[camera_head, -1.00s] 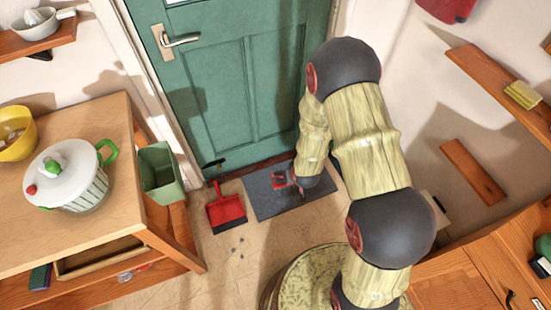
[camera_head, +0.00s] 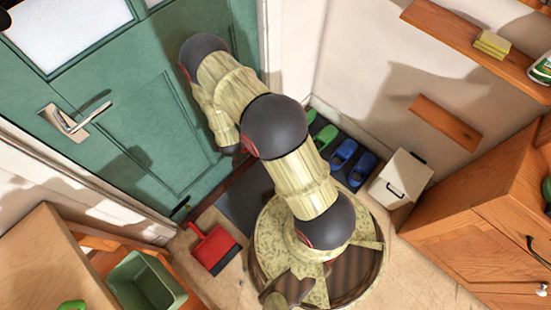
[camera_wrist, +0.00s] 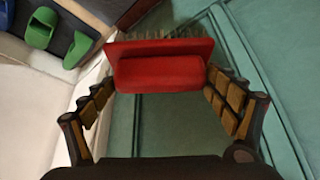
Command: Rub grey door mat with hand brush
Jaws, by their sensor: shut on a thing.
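The hand brush (camera_wrist: 160,72) has a red body and brownish bristles along its far side. My gripper (camera_wrist: 160,88) is shut on it, with one finger at each end. The grey door mat (camera_head: 240,198) lies flat on the floor at the foot of the green door in the head view, partly covered by my arm. My arm reaches toward the door and hides the gripper and brush in that view. In the wrist view the brush is in front of the door panel. I see no contact between bristles and mat.
The green door (camera_head: 150,120) stands close behind my arm. A red dustpan (camera_head: 213,248) lies left of the mat. Green and blue clogs (camera_head: 343,153) and a white box (camera_head: 400,178) are to the right. A green bin (camera_head: 145,285) is at lower left.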

